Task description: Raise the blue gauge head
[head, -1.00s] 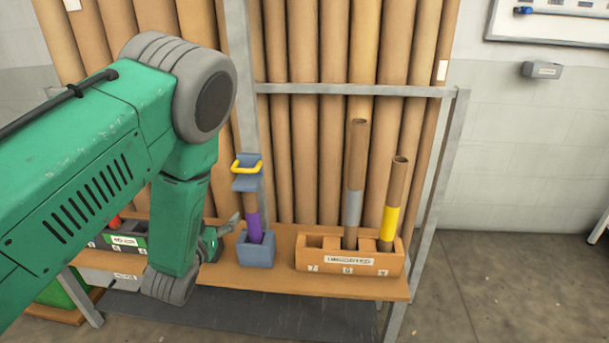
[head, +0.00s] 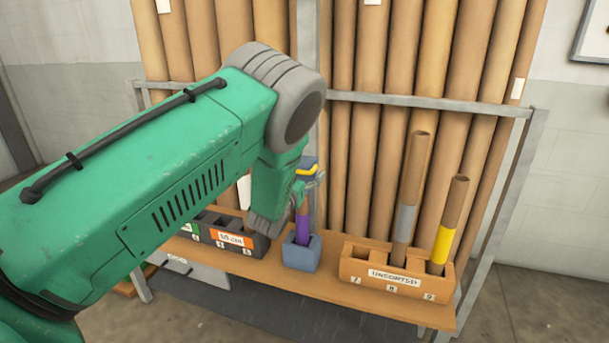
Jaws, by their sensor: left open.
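The blue gauge head (head: 308,162) with its yellow handle (head: 306,171) stands above a blue-grey base (head: 301,254) on the wooden shelf. A tube with a purple band (head: 302,231) stands upright in that base, under the head. My left gripper (head: 316,182) is open and sits right at the head, just below the yellow handle in the picture. My left arm's wrist covers the left side of the head, and I cannot tell whether the fingers touch it. My right gripper is not in view.
An orange rack marked "UNSORTED" (head: 383,274) stands to the right, holding a grey-banded tube (head: 408,205) and a yellow-banded tube (head: 447,225). Dark sorting boxes (head: 231,239) stand on the left. Tall brown rolls (head: 405,60) and a grey frame rail (head: 440,101) are behind.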

